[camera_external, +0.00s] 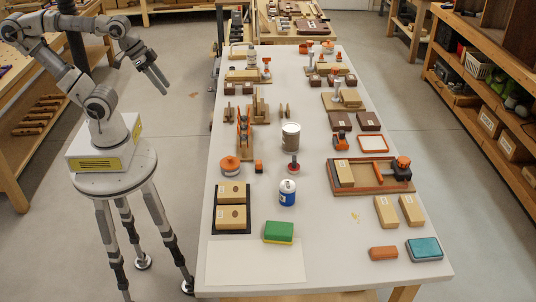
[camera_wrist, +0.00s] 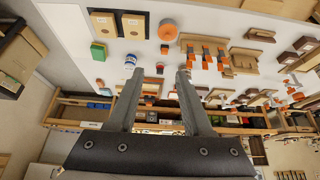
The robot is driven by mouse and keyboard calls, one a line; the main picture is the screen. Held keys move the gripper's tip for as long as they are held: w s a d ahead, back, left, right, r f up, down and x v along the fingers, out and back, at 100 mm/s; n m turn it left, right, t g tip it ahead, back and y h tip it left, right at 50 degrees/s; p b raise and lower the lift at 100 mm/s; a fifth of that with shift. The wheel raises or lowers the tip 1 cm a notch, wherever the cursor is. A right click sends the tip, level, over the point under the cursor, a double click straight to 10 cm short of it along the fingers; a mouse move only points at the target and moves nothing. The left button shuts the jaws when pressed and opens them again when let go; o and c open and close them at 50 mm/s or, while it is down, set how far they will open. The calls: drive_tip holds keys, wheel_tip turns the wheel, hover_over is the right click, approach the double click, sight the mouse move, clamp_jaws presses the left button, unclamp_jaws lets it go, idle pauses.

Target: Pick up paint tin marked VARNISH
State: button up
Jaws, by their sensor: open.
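A brown-and-white cylindrical tin (camera_external: 290,137) stands upright near the middle of the white table in the external view. A smaller blue-and-white can (camera_external: 287,193) stands nearer the front, and it also shows in the wrist view (camera_wrist: 130,60). I cannot read the word VARNISH on either. My gripper (camera_external: 164,86) is open and empty, raised to the left of the table and well apart from both. In the wrist view my gripper's fingers (camera_wrist: 160,72) are spread, with the table beyond them. I cannot make out the brown-and-white tin there.
The table (camera_external: 255,262) is crowded. An orange round object (camera_external: 230,165), wooden blocks in a black tray (camera_external: 219,209) and a green-yellow sponge (camera_external: 279,232) lie nearby. Floor shows between me and the table.

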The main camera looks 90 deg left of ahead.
idle(0.4)
drive_tip(key=o, duration=0.8)
drive_tip(key=w+d+f+t+h+b, duration=0.2)
drive_tip(key=w+b, duration=0.2)
drive_tip(key=w, duration=1)
drive_tip(key=n+t+y+b, duration=0.4)
drive_tip(key=n+y+b, duration=0.3)
drive_tip(key=y+b, duration=0.2)
hover_over(291, 133)
drive_tip(key=s, duration=0.5)
wheel_tip(291, 133, down, 20)
wheel_tip(291, 133, down, 8)
drive_tip(key=b, duration=0.2)
drive_tip(key=shift+s+d+r+b, duration=0.1)
drive_tip(key=shift+s+r+b, duration=0.1)
drive_tip(key=shift+b, duration=0.1)
drive_tip(key=shift+b+x, duration=0.6)
drive_tip(key=shift+x, duration=3.2)
